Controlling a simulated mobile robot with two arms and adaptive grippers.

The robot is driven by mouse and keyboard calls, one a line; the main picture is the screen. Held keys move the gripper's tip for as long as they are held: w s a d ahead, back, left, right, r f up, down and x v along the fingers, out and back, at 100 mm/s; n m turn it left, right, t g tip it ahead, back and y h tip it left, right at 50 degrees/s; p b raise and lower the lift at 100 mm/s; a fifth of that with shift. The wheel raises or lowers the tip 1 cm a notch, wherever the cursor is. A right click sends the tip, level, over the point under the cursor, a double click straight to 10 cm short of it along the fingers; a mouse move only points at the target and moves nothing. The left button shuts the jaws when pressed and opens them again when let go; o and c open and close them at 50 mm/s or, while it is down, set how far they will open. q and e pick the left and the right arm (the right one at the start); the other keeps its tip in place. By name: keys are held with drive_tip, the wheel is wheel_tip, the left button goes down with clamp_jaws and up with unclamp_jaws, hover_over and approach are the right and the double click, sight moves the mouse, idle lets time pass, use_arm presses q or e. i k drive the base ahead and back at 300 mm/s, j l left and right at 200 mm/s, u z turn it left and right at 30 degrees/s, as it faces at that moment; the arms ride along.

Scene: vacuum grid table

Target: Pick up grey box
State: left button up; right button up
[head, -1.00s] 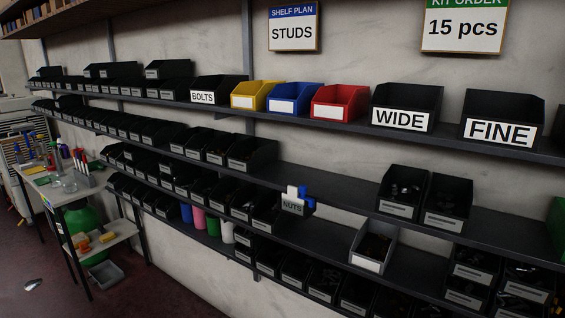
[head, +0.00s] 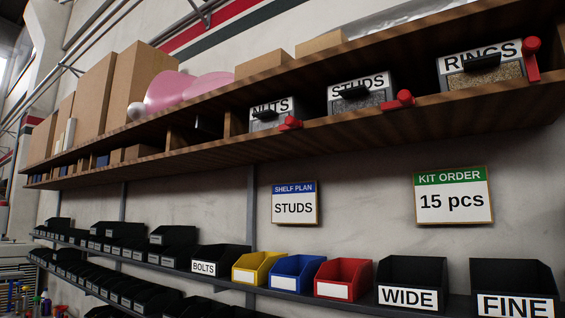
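No plain grey box is clearly in view. On the upper wooden shelf (head: 330,137) stand three greyish containers with white labels: NUTS (head: 270,110), STUDS (head: 359,92) and RINGS (head: 482,65). Each has a dark piece at its front, and a red knob or lever sits near each. Which thing the task calls the grey box cannot be told from this view. Neither of my grippers is in view.
Below, a dark shelf holds a BOLTS bin (head: 219,258), yellow (head: 255,267), blue (head: 292,273) and red (head: 341,279) bins, then WIDE (head: 410,284) and FINE (head: 515,290) bins. Two signs (head: 294,203) (head: 452,196) hang between shelves. Cardboard boxes (head: 137,87) stand upper left.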

sight(272, 114)
drive_tip(key=z, duration=0.45)
drive_tip(key=i+j+z, duration=0.1)
drive_tip(key=j+z, duration=1.35)
drive_tip(key=z, duration=0.15)
